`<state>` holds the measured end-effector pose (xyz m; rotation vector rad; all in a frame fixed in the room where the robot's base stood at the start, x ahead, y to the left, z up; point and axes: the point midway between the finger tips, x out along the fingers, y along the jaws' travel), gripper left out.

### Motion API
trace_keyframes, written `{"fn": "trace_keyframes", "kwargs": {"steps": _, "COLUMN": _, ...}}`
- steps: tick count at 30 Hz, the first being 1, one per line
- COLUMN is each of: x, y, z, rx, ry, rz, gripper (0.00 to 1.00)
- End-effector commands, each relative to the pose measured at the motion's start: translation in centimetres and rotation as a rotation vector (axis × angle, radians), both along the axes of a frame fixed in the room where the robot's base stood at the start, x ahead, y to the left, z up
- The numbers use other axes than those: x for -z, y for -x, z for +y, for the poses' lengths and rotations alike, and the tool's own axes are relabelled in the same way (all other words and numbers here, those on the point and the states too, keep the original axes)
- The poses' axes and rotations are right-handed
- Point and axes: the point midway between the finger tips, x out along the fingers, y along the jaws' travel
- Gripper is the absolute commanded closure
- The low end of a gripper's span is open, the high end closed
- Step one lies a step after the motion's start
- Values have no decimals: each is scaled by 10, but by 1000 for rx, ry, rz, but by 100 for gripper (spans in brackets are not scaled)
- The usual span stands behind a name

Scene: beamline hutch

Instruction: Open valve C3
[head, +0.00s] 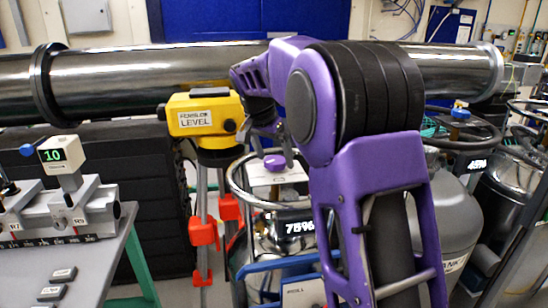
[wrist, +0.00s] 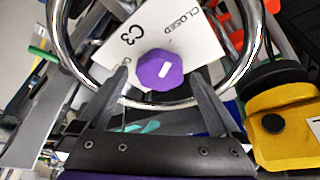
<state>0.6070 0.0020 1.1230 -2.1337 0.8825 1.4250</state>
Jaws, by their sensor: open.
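Valve C3 has a purple faceted knob (wrist: 160,70) with a short white mark, on a white plate (wrist: 190,32) lettered C3 and CLOSED. A second word at the plate's lower left is mostly hidden. In the head view the knob (head: 275,163) sits above a metal tank, inside a ring-shaped rail. My gripper (wrist: 158,76) is open, its two fingers apart on either side of the knob's near side, with nothing held. I cannot tell whether they touch it. In the head view my gripper (head: 272,138) is just above the knob, partly hidden by my arm.
A shiny ring rail (wrist: 250,50) surrounds the plate. A yellow level (head: 205,115) on a tripod stands close left of the valve. A large horizontal pipe (head: 150,80) runs behind. A grey tank (head: 455,215) stands at right, and a bench (head: 95,265) at left.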

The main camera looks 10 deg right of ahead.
Motion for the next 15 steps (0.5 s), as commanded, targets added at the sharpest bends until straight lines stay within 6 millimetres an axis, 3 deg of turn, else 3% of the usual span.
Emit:
{"fn": "trace_keyframes", "kwargs": {"steps": 8, "x": 2, "y": 0, "z": -1, "rx": 0, "ry": 0, "rz": 0, "gripper": 0}}
{"fn": "trace_keyframes", "kwargs": {"steps": 15, "x": 2, "y": 0, "z": -1, "rx": 1, "ry": 0, "rz": 0, "gripper": 41}}
